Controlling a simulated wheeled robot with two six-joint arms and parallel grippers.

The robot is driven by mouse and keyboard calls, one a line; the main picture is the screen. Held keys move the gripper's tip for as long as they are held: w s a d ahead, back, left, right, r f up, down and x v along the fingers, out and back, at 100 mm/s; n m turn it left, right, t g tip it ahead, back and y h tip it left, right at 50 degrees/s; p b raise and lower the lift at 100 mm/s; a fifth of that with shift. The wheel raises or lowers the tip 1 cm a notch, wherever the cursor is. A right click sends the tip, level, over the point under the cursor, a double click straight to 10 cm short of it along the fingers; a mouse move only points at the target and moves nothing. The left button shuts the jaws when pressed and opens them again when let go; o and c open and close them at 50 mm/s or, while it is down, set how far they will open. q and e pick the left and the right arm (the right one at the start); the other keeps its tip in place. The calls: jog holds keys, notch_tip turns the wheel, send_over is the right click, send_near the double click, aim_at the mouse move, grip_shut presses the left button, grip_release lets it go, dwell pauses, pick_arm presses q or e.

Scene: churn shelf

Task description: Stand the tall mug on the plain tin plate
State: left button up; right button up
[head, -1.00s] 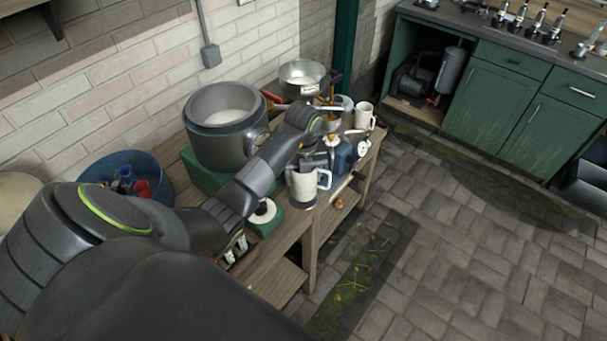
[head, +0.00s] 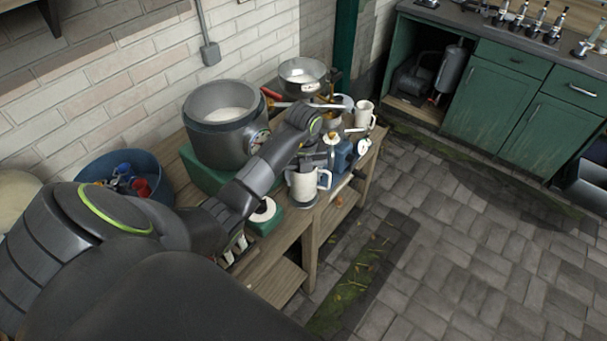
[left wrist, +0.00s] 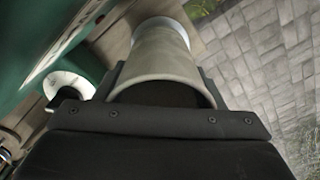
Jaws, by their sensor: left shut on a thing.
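The tall mug (head: 303,187), cream-coloured with a handle on its right, is upright near the front edge of the wooden bench. My left gripper (head: 304,163) is shut on it from above. In the left wrist view the mug (left wrist: 165,52) runs away from the gripper (left wrist: 160,100), its open rim nearest me. A pale grey round rim, which looks like the tin plate (left wrist: 168,22), shows around the mug's far end. The plate is mostly hidden under the mug. I cannot tell whether the mug's base touches it. My right gripper is not in view.
A blue can (head: 342,156) stands close to the right of the mug, and a second pale mug (head: 364,114) farther back. A large grey pot (head: 222,125) is at the left rear. A green box with a white round top (head: 264,211) is just left.

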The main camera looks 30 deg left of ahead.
pick_arm(q)
jog(key=shift+f+b, duration=0.65)
jog(key=shift+f, duration=0.1)
dwell(0.3)
jog(key=o, duration=1.4)
jog(key=shift+o, duration=0.2)
notch_tip(320, 180, up, 5)
jog(key=p, duration=0.3)
jog(key=shift+f+p, duration=0.2)
jog(key=shift+p, duration=0.15)
